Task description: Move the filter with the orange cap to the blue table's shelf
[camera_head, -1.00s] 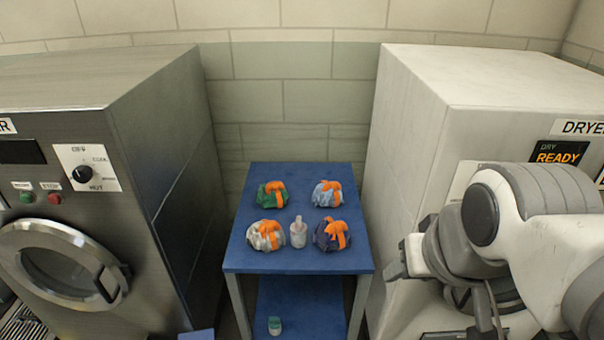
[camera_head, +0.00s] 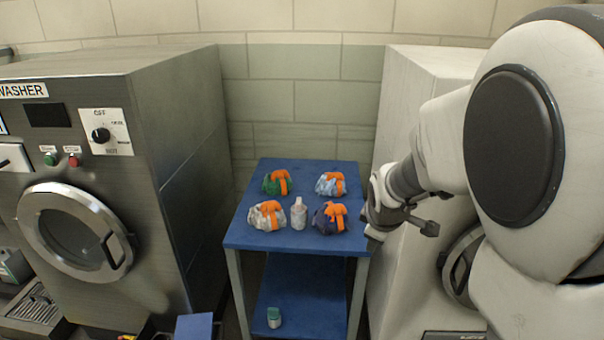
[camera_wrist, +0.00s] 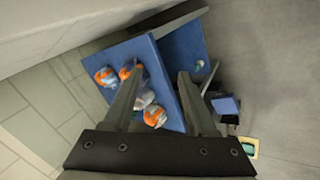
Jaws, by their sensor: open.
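I cannot pick out a filter with an orange cap for certain. A small orange and yellow item (camera_head: 127,337) is cut off at the bottom edge of the head view, too little to identify. The blue table (camera_head: 280,243) stands between the two machines, with its lower blue shelf (camera_head: 312,308) below. A small jar with a teal cap (camera_head: 274,318) is on that shelf. My gripper (camera_wrist: 162,72) is open, with nothing between its fingers; in the wrist view the fingers overlap the table. In the head view it is to the right of the tabletop.
Several sling bags with orange straps (camera_head: 268,215) and a pale bottle (camera_head: 298,213) occupy the tabletop. The washer (camera_head: 85,230) stands left, the white dryer (camera_head: 400,110) right. A blue box-like object (camera_head: 194,327) is low, left of the table. A yellow-edged item (camera_wrist: 249,147) lies beyond it.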

